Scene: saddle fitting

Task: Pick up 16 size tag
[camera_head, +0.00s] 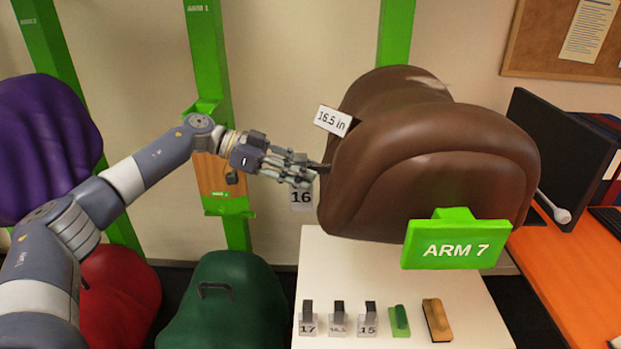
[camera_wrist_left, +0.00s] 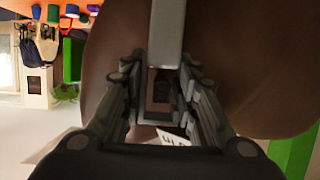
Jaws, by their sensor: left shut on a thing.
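The 16 size tag (camera_head: 301,196) is a small clear-white plate with a dark "16". It hangs upright just below the fingertips of my left gripper (camera_head: 308,170), beside the left edge of the brown saddle (camera_head: 440,150). My left gripper is shut on the tag's upper part, which the fingers mostly hide. In the left wrist view the fingers (camera_wrist_left: 163,95) are close together in front of the brown saddle, and a corner of a white printed tag (camera_wrist_left: 172,140) shows below them. I cannot tell whether the tag touches the saddle. My right gripper is not in view.
A "16.5 in" label (camera_head: 333,121) is on the saddle's upper left. A green "ARM 7" sign (camera_head: 455,244) stands in front. The white table (camera_head: 350,270) below holds several tags, including 17 (camera_head: 308,326) and 15 (camera_head: 369,326), a green block (camera_head: 399,321) and a brush (camera_head: 436,320).

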